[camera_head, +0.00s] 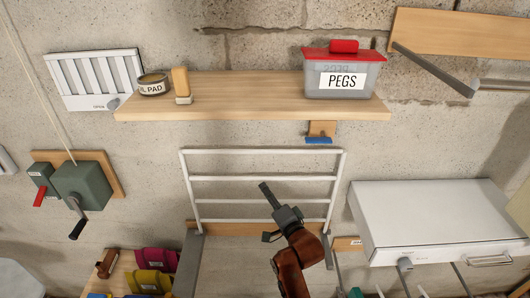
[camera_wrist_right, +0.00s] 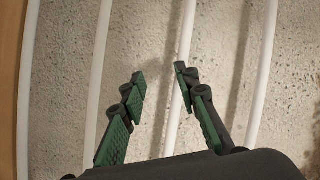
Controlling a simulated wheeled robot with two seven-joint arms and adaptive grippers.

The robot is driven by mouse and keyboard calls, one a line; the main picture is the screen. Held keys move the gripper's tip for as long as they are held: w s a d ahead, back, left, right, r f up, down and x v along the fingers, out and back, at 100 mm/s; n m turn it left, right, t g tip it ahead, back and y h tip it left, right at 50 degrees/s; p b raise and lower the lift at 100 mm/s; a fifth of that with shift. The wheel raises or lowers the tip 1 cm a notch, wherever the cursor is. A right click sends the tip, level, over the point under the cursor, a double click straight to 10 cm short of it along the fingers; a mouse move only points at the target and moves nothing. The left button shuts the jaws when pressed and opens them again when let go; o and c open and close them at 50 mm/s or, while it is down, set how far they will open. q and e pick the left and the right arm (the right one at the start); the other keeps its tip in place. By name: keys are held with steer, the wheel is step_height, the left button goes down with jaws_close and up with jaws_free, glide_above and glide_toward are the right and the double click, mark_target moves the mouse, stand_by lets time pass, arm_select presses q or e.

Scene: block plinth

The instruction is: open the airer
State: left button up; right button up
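The airer (camera_head: 262,179) is a white frame with several horizontal rails, below the wooden shelf. It appears folded up close to the wall, with a grey bracket at its lower left. My right gripper (camera_head: 265,211) is in front of the airer's lower middle, with its fingers spread apart. In the right wrist view the gripper (camera_wrist_right: 160,73) is open and empty. A white rail (camera_wrist_right: 174,115) runs through the space between the fingers as seen there. I cannot tell whether it is actually between them or behind them. My left gripper is not in view.
The wooden shelf (camera_head: 230,112) holds a PEGS tub (camera_head: 342,80), a tin (camera_head: 153,85) and a wooden block (camera_head: 181,86). A winch (camera_head: 80,185) is at left. A white box (camera_head: 430,215) juts out at right. A blue-edged latch-like piece (camera_head: 320,133) hangs under the shelf.

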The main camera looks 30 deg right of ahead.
mark_target(265, 152)
step_height(265, 152, up, 13)
steer(key=s+m+t+h, duration=0.1)
steer(key=s+m+t, duration=0.2)
steer(key=m, duration=0.1)
steer(key=shift+d+p+x, duration=0.15)
steer(key=shift+p+x, duration=0.2)
steer(key=shift+x, duration=1.65)
steer(key=shift+d+p+x, duration=0.1)
steer(key=shift+p+x, duration=0.25)
steer(key=shift+x, duration=1.65)
steer(key=shift+s, duration=0.1)
steer(key=shift+c, duration=0.4)
jaws_close()
